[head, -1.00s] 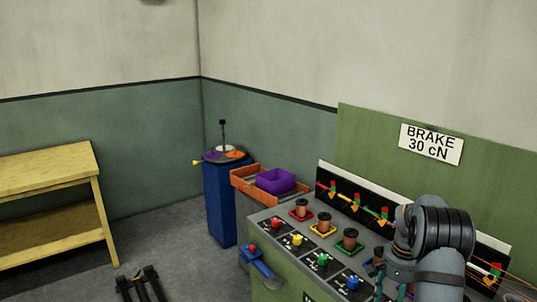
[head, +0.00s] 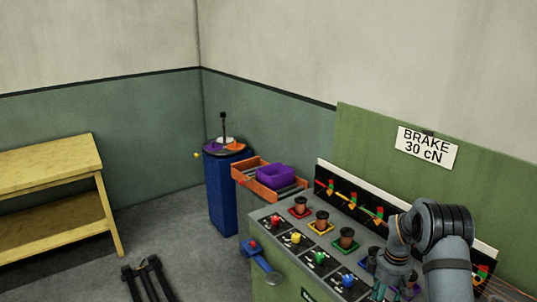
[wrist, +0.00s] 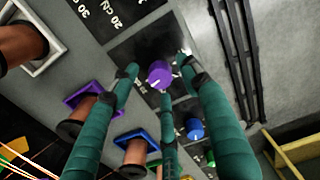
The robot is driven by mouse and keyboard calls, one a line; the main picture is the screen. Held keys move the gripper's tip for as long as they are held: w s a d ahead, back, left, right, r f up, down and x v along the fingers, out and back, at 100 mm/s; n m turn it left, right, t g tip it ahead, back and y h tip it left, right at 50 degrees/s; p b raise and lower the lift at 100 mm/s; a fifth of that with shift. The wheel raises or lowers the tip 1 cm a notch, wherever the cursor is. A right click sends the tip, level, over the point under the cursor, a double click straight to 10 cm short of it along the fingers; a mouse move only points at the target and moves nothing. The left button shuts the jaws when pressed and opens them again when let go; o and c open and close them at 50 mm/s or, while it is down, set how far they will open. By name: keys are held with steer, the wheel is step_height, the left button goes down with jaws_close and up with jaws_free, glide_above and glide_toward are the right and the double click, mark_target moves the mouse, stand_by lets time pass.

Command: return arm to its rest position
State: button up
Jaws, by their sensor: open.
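My arm (head: 440,238) is bent over the right part of the green machine's sloped panel (head: 283,263) in the head view. My gripper (head: 388,288) hangs from it, low over the panel, partly cut off by the frame's bottom edge. In the wrist view its teal fingers (wrist: 160,75) are spread apart with nothing held between them. A purple knob (wrist: 159,74) shows between the fingertips on a black plate. I cannot tell whether the fingers touch it.
Copper spools (head: 321,219) on coloured square bases and coloured knobs (head: 319,257) line the panel. A blue lever (head: 256,255) juts out at its left. An orange tray (head: 252,178) with a purple box (head: 275,177) stands behind. A yellow bench (head: 50,165) is far left.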

steer(key=shift+n+p, duration=0.4)
steer(key=shift+n, duration=0.7)
steer(key=shift+s, duration=0.1)
